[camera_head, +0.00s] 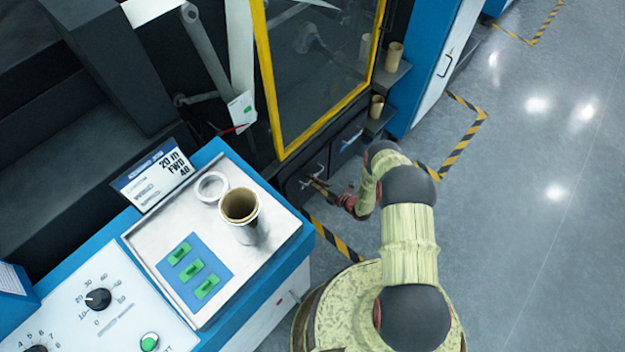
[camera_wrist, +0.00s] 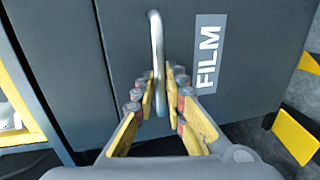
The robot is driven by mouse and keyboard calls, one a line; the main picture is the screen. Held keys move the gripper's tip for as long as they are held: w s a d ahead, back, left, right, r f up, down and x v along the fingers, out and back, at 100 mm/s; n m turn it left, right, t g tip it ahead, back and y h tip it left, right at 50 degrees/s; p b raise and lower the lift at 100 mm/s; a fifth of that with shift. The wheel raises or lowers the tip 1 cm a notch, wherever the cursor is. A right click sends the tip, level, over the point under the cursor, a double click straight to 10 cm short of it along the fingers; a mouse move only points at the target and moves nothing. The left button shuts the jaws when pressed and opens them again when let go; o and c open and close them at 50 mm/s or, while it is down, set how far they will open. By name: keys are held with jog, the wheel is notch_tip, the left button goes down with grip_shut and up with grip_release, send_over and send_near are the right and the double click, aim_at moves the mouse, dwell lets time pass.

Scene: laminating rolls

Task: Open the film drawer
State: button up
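The film drawer (camera_wrist: 240,75) is a dark grey front with a white FILM label (camera_wrist: 208,54), facing me in the wrist view. Its pale upright bar handle (camera_wrist: 157,40) stands left of the label. My gripper (camera_wrist: 160,88) has its yellow-padded fingers drawn in on either side of the handle's lower part, and seems shut on it. In the head view the drawer (camera_head: 292,188) sits low under the yellow-framed window, with my gripper (camera_head: 318,184) at its front. The front looks flush with the panel beside it.
Another dark drawer (camera_head: 347,141) is to the right of the film drawer. A control console (camera_head: 215,240) with a cardboard roll (camera_head: 240,207) stands at left. Brown rolls (camera_head: 377,106) sit on small shelves. Open grey floor (camera_head: 520,200) lies to the right.

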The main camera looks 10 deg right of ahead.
grip_shut()
dwell(0.4)
jog(key=f+b+v, duration=0.1)
jog(key=f+v, duration=0.1)
jog(key=v, duration=0.9)
jog(key=s+f+b+v, duration=0.1)
jog(key=f+v, duration=0.1)
jog(key=v, duration=1)
jog(key=shift+s+d+f, duration=0.2)
jog(key=shift+d+f, duration=0.15)
jog(key=shift+o, duration=0.4)
grip_release()
jog(key=v, duration=1.2)
